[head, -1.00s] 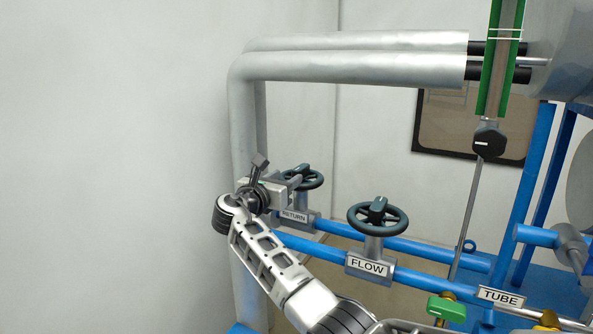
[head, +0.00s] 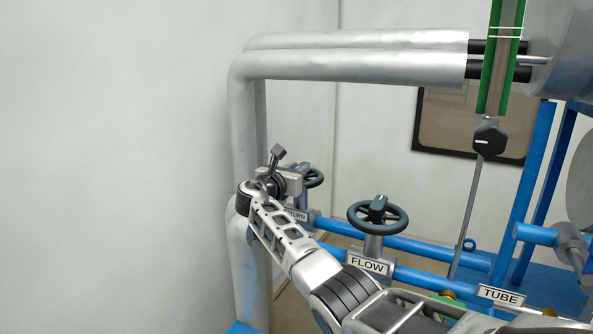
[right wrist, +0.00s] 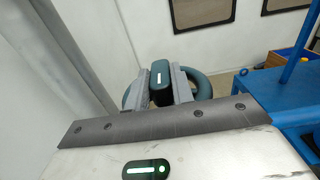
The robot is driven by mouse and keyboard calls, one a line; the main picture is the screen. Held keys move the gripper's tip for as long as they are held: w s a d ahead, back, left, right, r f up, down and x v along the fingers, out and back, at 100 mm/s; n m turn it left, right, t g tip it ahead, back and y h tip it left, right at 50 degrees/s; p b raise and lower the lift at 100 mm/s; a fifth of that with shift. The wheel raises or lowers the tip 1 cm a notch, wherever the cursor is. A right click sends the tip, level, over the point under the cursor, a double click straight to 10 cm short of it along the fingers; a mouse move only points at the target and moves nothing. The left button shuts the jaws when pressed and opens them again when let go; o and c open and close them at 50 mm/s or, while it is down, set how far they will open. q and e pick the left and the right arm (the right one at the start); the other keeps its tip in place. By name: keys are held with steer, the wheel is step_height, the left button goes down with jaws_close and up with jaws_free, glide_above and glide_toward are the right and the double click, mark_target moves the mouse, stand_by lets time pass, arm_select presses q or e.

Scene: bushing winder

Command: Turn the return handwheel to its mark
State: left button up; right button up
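The return handwheel (head: 315,177) is dark teal and sits on its valve at the back left, above the partly covered RETURN label (head: 300,215). My right gripper (head: 292,181) is at this wheel and hides its left part in the head view. In the right wrist view, the wheel's raised grip (right wrist: 160,84) with a white line stands between my two fingers (right wrist: 160,92). The fingers lie close along both sides of it, with no clear gap. The wheel rim (right wrist: 205,82) shows behind them. The wheel's target mark cannot be made out. My left gripper is not in view.
The FLOW handwheel (head: 377,214) stands on the blue pipe to the right, above my right forearm. A large silver pipe (head: 243,120) rises close to the left of the gripper. A TUBE label (head: 501,296) is at lower right.

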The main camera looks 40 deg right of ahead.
steer(key=shift+w+a+f+m+g+b, duration=0.2)
steer(key=shift+m+g+b, duration=0.3)
steer(key=shift+b, duration=0.5)
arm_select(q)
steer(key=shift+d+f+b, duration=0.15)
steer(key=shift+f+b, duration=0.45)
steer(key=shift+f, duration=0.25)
arm_select(e)
steer(key=shift+d+g+h, duration=0.1)
steer(key=shift+g+h, duration=0.3)
steer(key=shift+g, duration=0.1)
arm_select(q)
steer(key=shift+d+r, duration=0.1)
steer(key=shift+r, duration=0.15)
arm_select(e)
steer(key=shift+r+m, duration=0.2)
steer(key=shift+m, duration=0.1)
steer(key=o, duration=1)
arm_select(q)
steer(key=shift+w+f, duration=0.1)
arm_select(e)
steer(key=shift+v, duration=8)
steer(key=shift+w, duration=0.15)
